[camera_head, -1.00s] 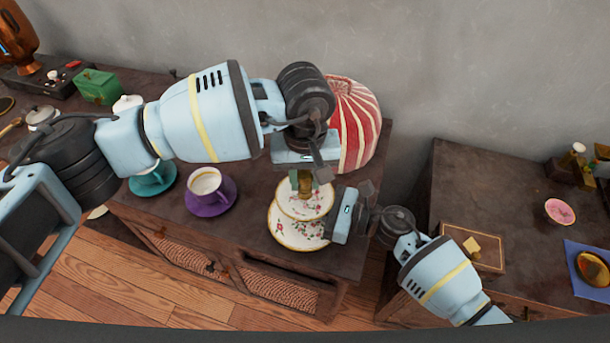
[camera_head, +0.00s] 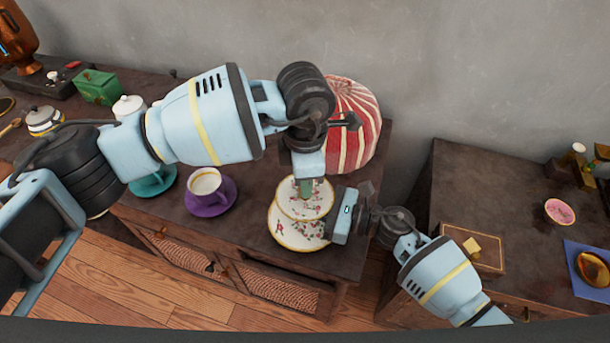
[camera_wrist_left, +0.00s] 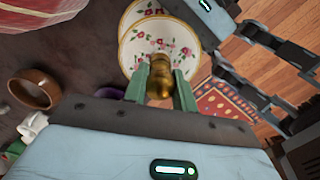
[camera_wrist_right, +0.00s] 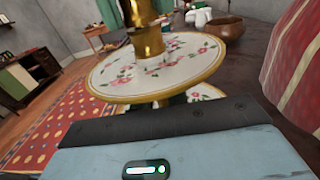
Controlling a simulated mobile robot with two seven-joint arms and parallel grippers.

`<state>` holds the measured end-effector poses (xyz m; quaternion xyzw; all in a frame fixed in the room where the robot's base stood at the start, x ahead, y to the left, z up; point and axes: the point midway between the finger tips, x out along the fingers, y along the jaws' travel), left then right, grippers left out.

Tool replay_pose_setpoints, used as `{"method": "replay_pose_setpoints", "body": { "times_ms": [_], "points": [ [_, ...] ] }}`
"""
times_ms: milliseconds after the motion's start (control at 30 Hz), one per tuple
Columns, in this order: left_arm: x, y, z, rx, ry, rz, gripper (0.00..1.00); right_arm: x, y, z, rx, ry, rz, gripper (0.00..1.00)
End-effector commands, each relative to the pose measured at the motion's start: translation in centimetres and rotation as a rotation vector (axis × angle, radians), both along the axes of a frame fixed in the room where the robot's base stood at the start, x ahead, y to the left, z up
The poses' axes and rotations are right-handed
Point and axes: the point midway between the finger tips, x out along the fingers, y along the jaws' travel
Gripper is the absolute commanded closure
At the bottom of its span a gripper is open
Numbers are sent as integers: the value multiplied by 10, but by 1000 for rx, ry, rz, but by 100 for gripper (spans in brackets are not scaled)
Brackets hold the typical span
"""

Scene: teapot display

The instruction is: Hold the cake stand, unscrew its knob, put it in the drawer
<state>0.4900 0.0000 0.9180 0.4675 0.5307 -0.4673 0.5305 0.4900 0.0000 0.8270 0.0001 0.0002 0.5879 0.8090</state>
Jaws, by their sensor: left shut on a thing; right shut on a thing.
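The cake stand has two white, flower-patterned plates with gold rims, the lower plate (camera_head: 292,232) and the smaller upper plate (camera_head: 318,207). Its ribbed gold knob (camera_wrist_left: 159,72) sits at the top, and my left gripper (camera_wrist_left: 160,88) is shut on it from above with green fingers. In the head view, the left gripper (camera_head: 305,186) hides most of the knob. My right gripper (camera_head: 333,214) comes in from the right. In the right wrist view, its fingers (camera_wrist_right: 175,99) reach under the upper plate (camera_wrist_right: 150,78) and are mostly hidden; the exact grip spot cannot be seen.
The wooden cabinet (camera_head: 250,225) has woven-front panels (camera_head: 283,289) that look shut. A red-and-white striped object (camera_head: 355,125) is close behind. A second cabinet (camera_head: 480,195) stands right, beyond a gap.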

Motion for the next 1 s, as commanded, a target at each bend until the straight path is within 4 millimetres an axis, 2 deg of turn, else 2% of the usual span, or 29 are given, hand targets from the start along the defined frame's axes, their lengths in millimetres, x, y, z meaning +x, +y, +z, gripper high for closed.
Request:
{"method": "replay_pose_setpoints", "body": {
  "times_ms": [1000],
  "points": [
    [0, 0, 1, 1, 1, 1663, 100, 0, -1, -1, -2, 1, -2, 100]
  ]
}}
